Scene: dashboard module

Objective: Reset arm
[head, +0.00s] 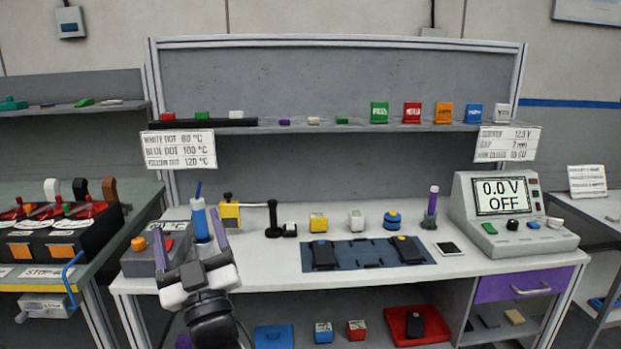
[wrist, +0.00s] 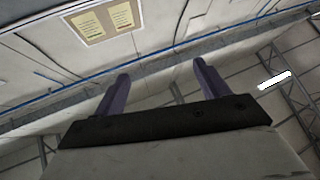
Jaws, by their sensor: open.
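My gripper (head: 190,230) is at the left front of the white workbench (head: 290,265) in the head view, with its purple fingers pointing up. The fingers are spread apart with nothing between them in the wrist view (wrist: 158,82). A blue screwdriver-like tool (head: 200,220) stands behind the fingers in the head view. It looks apart from them, but the depth is hard to tell. The wrist view shows only wall, ceiling and a framed notice (wrist: 105,20). My gripper hides part of a grey device (head: 143,262) with an orange knob.
A dark blue mat (head: 368,268) with black parts lies mid-bench. Yellow, white and blue pieces stand behind it. A power supply (head: 495,245) reads 0.0 V OFF at the right. A grey shelf (head: 340,128) spans the back. The bench's front strip right of my gripper is mostly clear.

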